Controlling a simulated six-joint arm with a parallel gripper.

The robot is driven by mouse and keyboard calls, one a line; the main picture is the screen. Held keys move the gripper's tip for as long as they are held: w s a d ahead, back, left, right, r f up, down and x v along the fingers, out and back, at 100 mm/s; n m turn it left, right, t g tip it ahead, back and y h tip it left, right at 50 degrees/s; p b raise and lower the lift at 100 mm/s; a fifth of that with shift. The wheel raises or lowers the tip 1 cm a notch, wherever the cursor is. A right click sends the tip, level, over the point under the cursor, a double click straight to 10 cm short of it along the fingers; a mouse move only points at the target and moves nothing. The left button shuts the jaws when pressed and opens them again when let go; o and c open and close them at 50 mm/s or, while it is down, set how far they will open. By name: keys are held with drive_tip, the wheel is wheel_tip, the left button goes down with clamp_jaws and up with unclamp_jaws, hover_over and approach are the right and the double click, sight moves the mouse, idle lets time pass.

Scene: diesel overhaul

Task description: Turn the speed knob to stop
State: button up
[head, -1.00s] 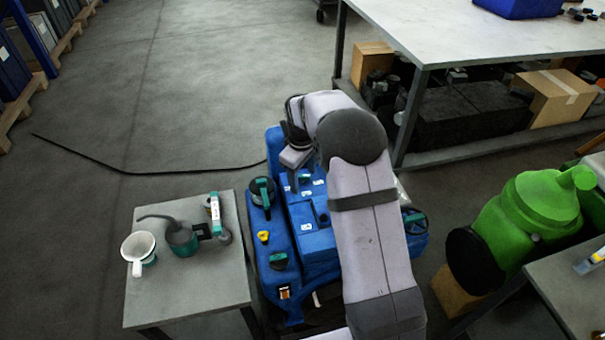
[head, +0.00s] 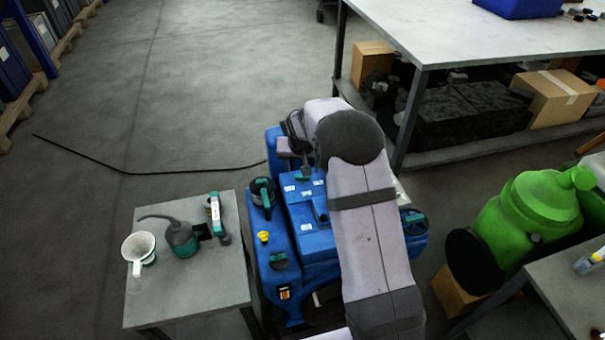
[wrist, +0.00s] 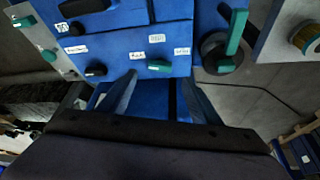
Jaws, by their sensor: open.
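The blue machine (head: 308,240) stands in the middle of the head view, with white-labelled controls on top. In the wrist view its blue panel (wrist: 118,45) carries a small green knob (wrist: 159,66) and a black knob (wrist: 96,69), both below white labels too blurred to read. I cannot tell which is the speed knob. My gripper (wrist: 158,78) is open and empty, its fingertips pointing at the panel edge. The green knob lies just beyond and between the tips; I see no grip on it. In the head view my arm hides part of the machine.
A larger green handle (wrist: 234,38) on a round black base stands right of the panel in the wrist view. A green machine (head: 540,215) stands at right.

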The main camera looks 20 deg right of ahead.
sight(303, 179)
drive_tip(key=shift+p+x, duration=0.4)
drive_tip(key=shift+x, duration=2.9)
drive_tip(key=shift+c, duration=0.6)
drive_tip(key=c, duration=0.9)
